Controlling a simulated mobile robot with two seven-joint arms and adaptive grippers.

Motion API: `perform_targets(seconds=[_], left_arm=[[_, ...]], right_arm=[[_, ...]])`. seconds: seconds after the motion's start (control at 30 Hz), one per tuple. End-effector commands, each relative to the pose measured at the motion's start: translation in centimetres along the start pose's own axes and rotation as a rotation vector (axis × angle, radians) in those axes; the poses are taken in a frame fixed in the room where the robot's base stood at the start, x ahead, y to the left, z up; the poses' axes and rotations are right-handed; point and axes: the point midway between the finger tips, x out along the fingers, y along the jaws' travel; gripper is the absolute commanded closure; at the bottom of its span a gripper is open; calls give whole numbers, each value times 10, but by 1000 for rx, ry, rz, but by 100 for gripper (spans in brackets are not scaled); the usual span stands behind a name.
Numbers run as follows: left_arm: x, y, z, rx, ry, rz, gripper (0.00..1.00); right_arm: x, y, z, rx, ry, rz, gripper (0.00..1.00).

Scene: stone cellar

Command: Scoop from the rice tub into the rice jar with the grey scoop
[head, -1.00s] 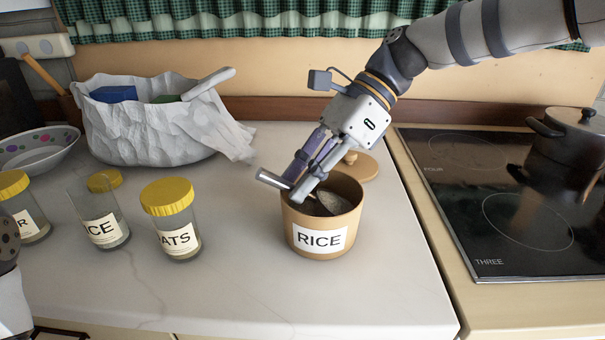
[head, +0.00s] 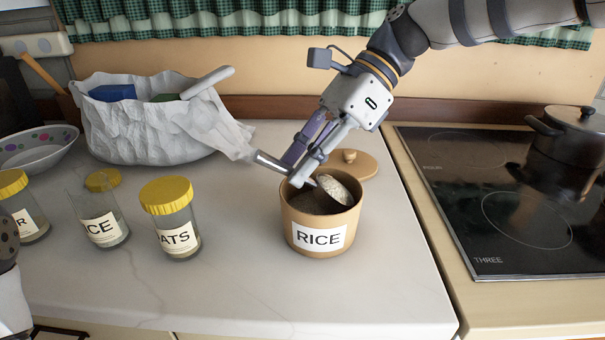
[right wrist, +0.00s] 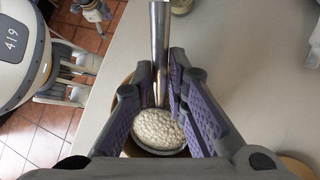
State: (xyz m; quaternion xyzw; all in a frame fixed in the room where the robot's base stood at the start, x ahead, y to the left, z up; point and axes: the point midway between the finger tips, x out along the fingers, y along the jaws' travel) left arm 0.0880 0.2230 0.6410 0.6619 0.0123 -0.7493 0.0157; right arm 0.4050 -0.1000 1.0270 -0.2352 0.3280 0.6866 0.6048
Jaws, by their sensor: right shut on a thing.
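The tan rice tub (head: 318,238), labelled RICE, stands open on the counter. My right gripper (head: 298,182) is shut on the grey scoop's handle (head: 268,161), over the tub's mouth. The scoop's bowl (head: 337,189) is heaped with pale rice and sits at the tub's opening, near the rim. The right wrist view shows the rice-filled bowl (right wrist: 158,130) between the fingers. The glass rice jar (head: 104,228), its label partly readable as "CE", stands open at left with a little pale content low inside. Part of my left arm shows at the left edge; its jaws are unclear.
A jar with a yellow lid (head: 168,192), its label ending in "ATS", stands between the rice jar and tub. Another capped jar (head: 28,215) is at left. A yellow lid (head: 102,180) lies behind the rice jar. A wooden lid (head: 360,163) lies behind the tub. The front counter is clear.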

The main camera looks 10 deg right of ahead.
Motion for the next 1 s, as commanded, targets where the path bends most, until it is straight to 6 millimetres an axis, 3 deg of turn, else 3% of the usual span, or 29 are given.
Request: perform_targets(seconds=[0.7,1.0], left_arm=[[0,0,0,0,0,0,26],[0,0,0,0,0,0,26]], right_arm=[[-46,11,44,-1,0,0,100],[-50,12,47,0,-1,1,100]])
